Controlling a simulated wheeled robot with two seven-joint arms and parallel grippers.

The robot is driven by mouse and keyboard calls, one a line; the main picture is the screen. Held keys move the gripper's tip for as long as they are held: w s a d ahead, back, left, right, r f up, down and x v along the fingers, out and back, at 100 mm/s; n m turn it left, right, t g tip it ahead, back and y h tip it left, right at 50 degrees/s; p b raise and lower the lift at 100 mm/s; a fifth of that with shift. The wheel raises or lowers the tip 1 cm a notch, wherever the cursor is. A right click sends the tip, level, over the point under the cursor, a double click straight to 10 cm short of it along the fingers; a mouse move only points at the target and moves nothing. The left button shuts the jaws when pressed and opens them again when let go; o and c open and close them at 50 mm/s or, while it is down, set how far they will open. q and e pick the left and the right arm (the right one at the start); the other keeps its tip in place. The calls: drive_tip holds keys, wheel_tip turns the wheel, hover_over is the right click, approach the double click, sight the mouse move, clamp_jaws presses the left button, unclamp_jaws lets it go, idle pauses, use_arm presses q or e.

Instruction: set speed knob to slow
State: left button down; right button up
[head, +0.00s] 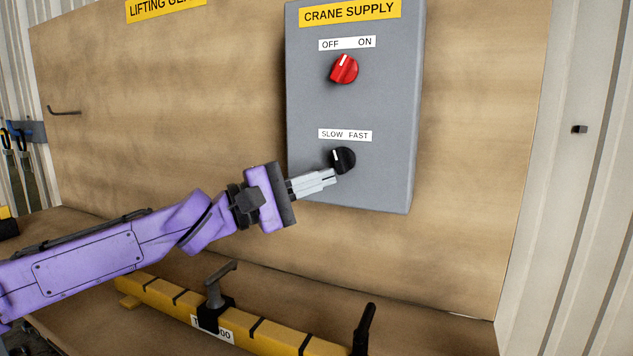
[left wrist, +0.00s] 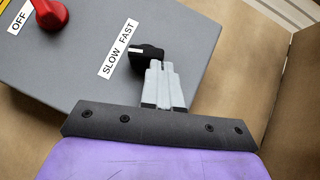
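The speed knob (head: 344,160) is black with a white mark and sits low on the grey crane supply box (head: 390,120), under the SLOW FAST label (head: 345,135). Its white mark shows on the upper left, leaning to the SLOW side. In the left wrist view the knob (left wrist: 150,54) is just beyond the fingertips. My left gripper (head: 332,174) has its pale fingers together, tips at the knob's lower edge; it also shows in the left wrist view (left wrist: 160,65). I cannot tell whether they touch the knob. My right gripper is not in view.
A red OFF/ON knob (head: 344,69) is above on the same box. The box hangs on a wooden backboard (head: 470,150). A yellow beam (head: 270,333) with dark clamps lies on the bench below. A hook (head: 64,111) sticks out at left.

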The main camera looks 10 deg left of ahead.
use_arm(q)
drive_tip(key=w+a+f+p+v, duration=0.1)
drive_tip(key=w+p+v, duration=0.1)
drive_tip(key=v, duration=1.1)
drive_tip(key=shift+p, duration=0.5)
drive_tip(key=shift+w+a, duration=0.1)
drive_tip(key=shift+w, duration=0.1)
